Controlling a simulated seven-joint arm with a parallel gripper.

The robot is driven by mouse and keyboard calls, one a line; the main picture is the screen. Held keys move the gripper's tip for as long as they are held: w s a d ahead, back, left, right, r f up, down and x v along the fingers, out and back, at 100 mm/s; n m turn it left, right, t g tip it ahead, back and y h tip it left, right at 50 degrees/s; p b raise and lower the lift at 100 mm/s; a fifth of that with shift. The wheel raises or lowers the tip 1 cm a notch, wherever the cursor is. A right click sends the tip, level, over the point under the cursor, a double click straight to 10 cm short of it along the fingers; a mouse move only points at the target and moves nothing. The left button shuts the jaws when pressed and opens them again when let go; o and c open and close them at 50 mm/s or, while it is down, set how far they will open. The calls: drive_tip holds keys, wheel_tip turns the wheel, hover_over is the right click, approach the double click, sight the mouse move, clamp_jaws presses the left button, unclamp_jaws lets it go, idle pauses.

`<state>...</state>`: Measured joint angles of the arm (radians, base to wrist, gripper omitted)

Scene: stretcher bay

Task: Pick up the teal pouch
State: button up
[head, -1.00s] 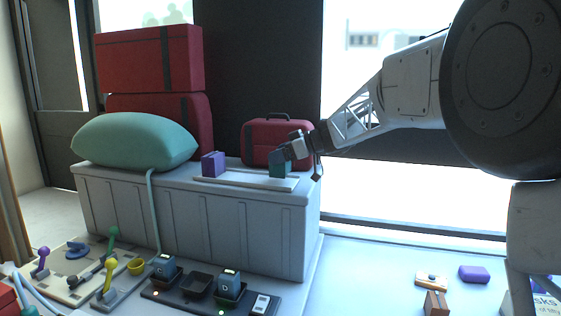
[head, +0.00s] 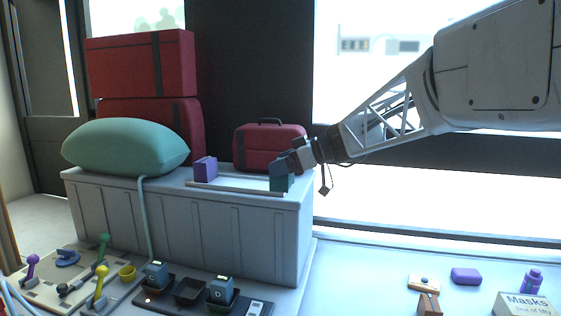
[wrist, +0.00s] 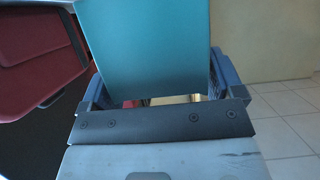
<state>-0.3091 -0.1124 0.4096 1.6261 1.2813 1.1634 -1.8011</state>
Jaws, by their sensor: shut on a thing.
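The teal pouch (head: 282,183) is a small box-like block at the right end of a pale shallow tray (head: 235,191) on top of the grey chest. My gripper (head: 280,171) comes in from the right and is shut on the pouch's upper part. In the wrist view the pouch (wrist: 147,45) fills the space between the two blue fingers. I cannot tell whether the pouch's underside touches the tray.
A purple pouch (head: 204,169) stands at the tray's left end. A red case (head: 268,149) is close behind my gripper. A teal pillow (head: 125,146) and stacked red cases (head: 140,64) are at the left. A counter with control levers and blue devices (head: 157,274) lies in front.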

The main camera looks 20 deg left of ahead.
drive_tip(key=shift+s+d+r, duration=0.1)
drive_tip(key=shift+s+d, duration=0.4)
drive_tip(key=shift+s, duration=0.35)
drive_tip(key=shift+s+d+r, duration=0.1)
drive_tip(key=shift+s+d, duration=0.35)
drive_tip(key=shift+s, duration=0.4)
